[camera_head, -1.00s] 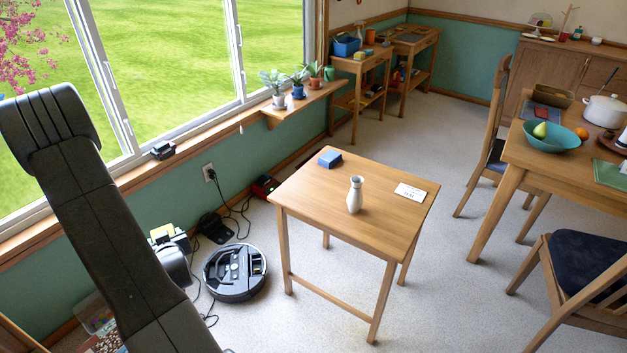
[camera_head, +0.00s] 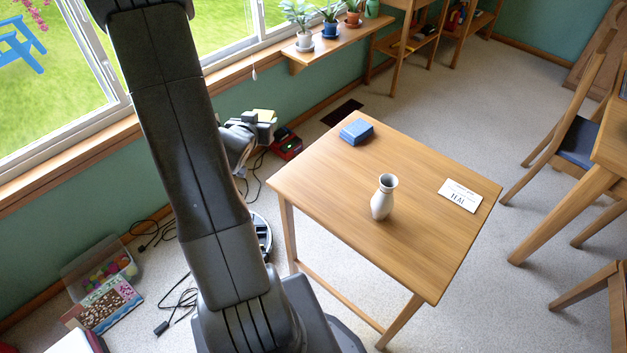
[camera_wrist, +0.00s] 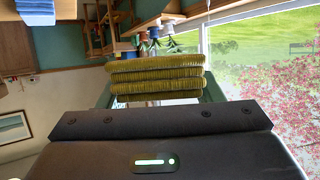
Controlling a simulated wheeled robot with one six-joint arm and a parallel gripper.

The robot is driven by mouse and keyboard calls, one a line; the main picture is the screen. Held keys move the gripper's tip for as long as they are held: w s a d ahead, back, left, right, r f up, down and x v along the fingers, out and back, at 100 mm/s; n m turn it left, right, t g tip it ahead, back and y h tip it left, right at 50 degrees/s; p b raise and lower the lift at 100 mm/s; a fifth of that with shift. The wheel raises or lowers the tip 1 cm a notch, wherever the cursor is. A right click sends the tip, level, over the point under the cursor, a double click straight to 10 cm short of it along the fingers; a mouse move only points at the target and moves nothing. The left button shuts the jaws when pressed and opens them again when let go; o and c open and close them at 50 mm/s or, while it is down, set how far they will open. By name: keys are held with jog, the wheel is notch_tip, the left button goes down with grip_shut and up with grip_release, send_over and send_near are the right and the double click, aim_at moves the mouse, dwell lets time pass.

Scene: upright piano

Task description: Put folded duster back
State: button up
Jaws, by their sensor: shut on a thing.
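A folded olive-yellow ribbed duster (camera_wrist: 157,72) is held in my gripper, just beyond its dark body in the wrist view. In the head view my gripper (camera_head: 252,127) is beyond my arm, left of the small wooden table (camera_head: 330,180). A bit of the yellow duster (camera_head: 265,115) shows there. My gripper is shut on the duster; the fingertips are hard to make out. On the table lies a blue folded item (camera_head: 356,131) near the far left corner, which looks ribbed in the wrist view (camera_wrist: 34,8).
A white vase (camera_head: 383,198) stands mid-table, and a printed white card (camera_head: 459,195) lies at its right. A plant shelf (camera_head: 330,48) runs under the window. Cables, a red-lit box (camera_head: 287,146) and a clear bin (camera_head: 100,268) are on the floor. Chairs stand at right.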

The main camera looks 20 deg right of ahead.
aim_at(312, 173)
jog(key=s+d+f+m+g+h+b, duration=0.3)
jog(key=s+d+m+g+h+b, duration=0.3)
jog(key=s+d+b, duration=0.4)
jog(key=shift+m+y, duration=0.4)
jog(key=shift+m, duration=0.1)
jog(key=f+b, duration=0.1)
jog(key=f, duration=0.2)
jog(key=f+b, duration=0.1)
jog(key=f, duration=0.2)
jog(key=f+b, duration=0.1)
jog(key=f, duration=0.3)
jog(key=shift+w+d, duration=0.3)
jog(key=shift+d, duration=0.05)
jog(key=o, duration=0.9)
jog(key=shift+o, duration=0.2)
